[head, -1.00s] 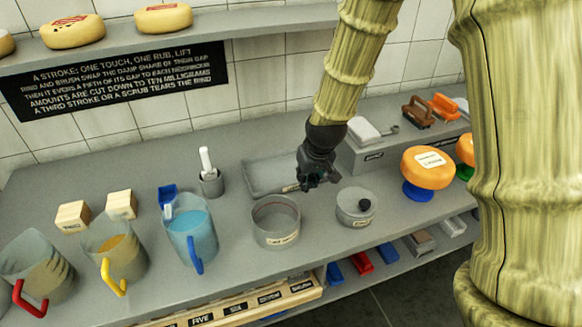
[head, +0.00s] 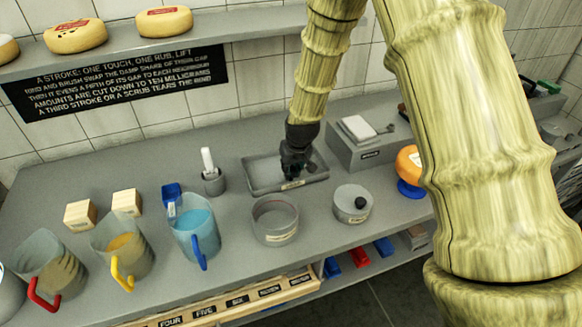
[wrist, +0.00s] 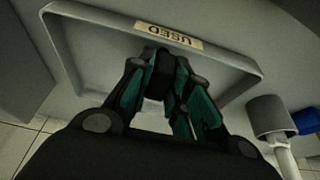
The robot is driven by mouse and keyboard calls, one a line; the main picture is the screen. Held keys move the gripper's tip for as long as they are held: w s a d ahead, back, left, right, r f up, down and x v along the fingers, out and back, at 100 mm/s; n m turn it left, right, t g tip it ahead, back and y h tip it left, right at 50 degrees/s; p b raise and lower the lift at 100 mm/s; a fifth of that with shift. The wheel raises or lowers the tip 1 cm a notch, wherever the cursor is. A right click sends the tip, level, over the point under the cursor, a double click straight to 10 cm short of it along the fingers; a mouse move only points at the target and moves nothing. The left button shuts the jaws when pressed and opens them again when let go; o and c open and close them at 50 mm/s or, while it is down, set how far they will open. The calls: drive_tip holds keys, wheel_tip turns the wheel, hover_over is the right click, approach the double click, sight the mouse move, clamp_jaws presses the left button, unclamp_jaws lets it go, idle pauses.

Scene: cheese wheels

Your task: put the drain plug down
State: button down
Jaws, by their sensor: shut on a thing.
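My gripper (head: 291,174) is over the shallow grey tray (head: 262,184) at the back of the counter. In the wrist view, my gripper (wrist: 166,75) is shut, its teal-sided fingers closing around a small dark thing, the drain plug (wrist: 159,62). The plug is mostly hidden by the fingers and hard to tell from them. The tray (wrist: 85,62) bears a label reading USED (wrist: 168,36). The fingertips are near this labelled side. I cannot tell whether the plug touches the tray. Apart from my gripper, the tray looks empty.
A grey box (head: 366,150) stands to the right, and a blue jug (head: 194,228) further left.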

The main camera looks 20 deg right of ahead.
drive_tip(key=shift+f, duration=0.25)
drive_tip(key=shift+f, duration=0.1)
drive_tip(key=c, duration=1.3)
unclamp_jaws()
drive_tip(key=shift+b+v, duration=1.4)
drive_tip(key=shift+v, duration=4.7)
